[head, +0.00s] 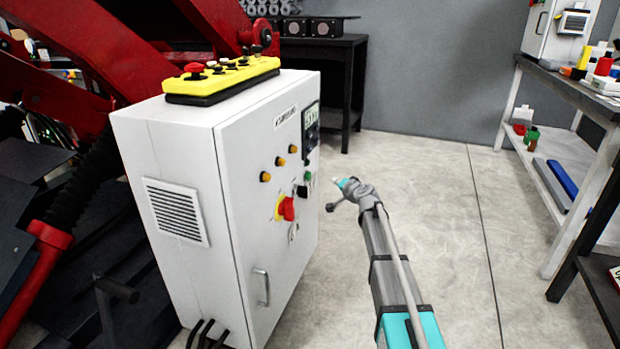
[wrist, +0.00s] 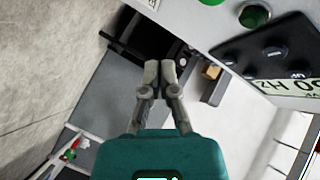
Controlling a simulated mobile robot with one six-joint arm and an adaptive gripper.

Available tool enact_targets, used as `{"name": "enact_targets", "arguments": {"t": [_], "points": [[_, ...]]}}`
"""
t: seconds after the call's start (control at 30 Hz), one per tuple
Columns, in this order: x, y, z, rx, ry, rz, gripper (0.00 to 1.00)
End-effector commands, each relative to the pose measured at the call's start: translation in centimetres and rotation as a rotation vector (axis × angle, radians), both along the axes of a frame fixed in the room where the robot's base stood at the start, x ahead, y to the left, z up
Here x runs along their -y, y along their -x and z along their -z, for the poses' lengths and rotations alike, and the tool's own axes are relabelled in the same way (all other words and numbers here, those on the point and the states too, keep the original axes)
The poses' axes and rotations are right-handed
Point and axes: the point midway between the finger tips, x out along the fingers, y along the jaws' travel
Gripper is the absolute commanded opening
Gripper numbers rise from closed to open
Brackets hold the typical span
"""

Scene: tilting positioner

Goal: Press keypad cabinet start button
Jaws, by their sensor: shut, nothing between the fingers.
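The white cabinet (head: 268,215) stands left of my arm. Its front carries a green button (head: 307,176) below a dark panel with a display (head: 311,127). In the head view my gripper (head: 338,181) is just right of the green button and appears apart from the cabinet; the exact gap cannot be told.
A red rotary switch (head: 287,208), amber lamps (head: 266,177) and a handle (head: 262,288) are on the cabinet front. A yellow control box (head: 222,78) lies on top. A red machine (head: 105,50) stands behind left. A shelf bench (head: 570,95) is at right, with clear floor between.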

Motion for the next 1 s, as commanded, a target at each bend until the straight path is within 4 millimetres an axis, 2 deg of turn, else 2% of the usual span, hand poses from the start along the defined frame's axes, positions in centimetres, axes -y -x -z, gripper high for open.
{"name": "enact_targets", "arguments": {"t": [0.53, 0.73, 1.0], "points": [[-5.1, -1.9, 0.0, 0.0, 0.002, -0.001, 0.0], [-6.0, -2.2, 0.0, 0.0, 0.0, 0.0, 0.0], [-6.1, -2.2, 0.0, 0.0, 0.0, 0.0, 0.0]]}}
